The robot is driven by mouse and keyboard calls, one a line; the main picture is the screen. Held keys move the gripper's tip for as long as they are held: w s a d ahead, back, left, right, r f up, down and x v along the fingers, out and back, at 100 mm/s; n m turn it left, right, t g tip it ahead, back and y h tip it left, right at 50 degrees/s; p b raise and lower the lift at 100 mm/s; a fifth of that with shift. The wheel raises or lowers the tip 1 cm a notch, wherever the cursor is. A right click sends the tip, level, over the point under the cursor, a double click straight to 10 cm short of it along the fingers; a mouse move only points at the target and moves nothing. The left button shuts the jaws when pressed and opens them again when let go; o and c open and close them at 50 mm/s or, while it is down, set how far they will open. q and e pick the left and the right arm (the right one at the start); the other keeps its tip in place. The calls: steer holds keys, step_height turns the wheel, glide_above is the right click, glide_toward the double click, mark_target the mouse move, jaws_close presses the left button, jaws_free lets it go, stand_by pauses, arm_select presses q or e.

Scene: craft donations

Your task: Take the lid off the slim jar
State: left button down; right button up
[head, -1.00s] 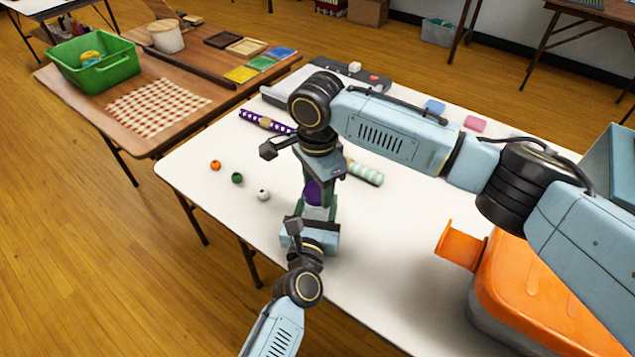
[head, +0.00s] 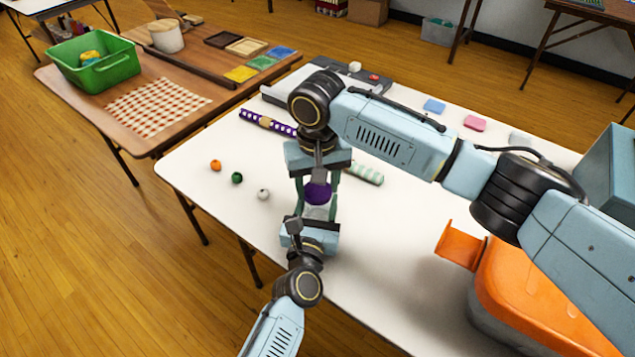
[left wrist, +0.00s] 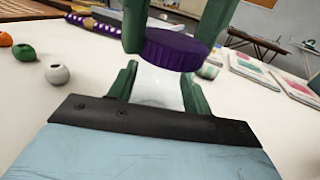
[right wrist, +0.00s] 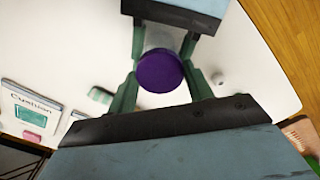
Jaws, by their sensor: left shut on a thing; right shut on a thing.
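The slim jar has a clear, whitish body (left wrist: 158,86) and a round purple lid (head: 317,193). It stands upright near the front of the white table. My left gripper (head: 318,214) is shut on the jar's body from the near side. My right gripper (right wrist: 160,78) comes from above and is shut on the lid, one finger on each side. In the left wrist view the lid (left wrist: 176,48) sits right over the jar's mouth, looking slightly tilted; I cannot tell whether there is a gap under it. Fingers hide parts of the body.
Orange (head: 215,165), green (head: 237,178) and white (head: 263,194) beads lie left of the jar. A purple dotted roll (head: 268,123) and a mint striped roll (head: 366,174) lie behind. An orange-lidded bin (head: 545,295) stands at right. The table's front edge is close.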

steer(key=n, duration=0.5)
steer(key=shift+n, duration=0.4)
steer(key=n, duration=1.1)
steer(key=shift+r, duration=0.1)
steer(key=n, duration=1.2)
steer(key=shift+n, duration=0.4)
steer(key=n, duration=0.9)
steer(key=shift+n, duration=0.4)
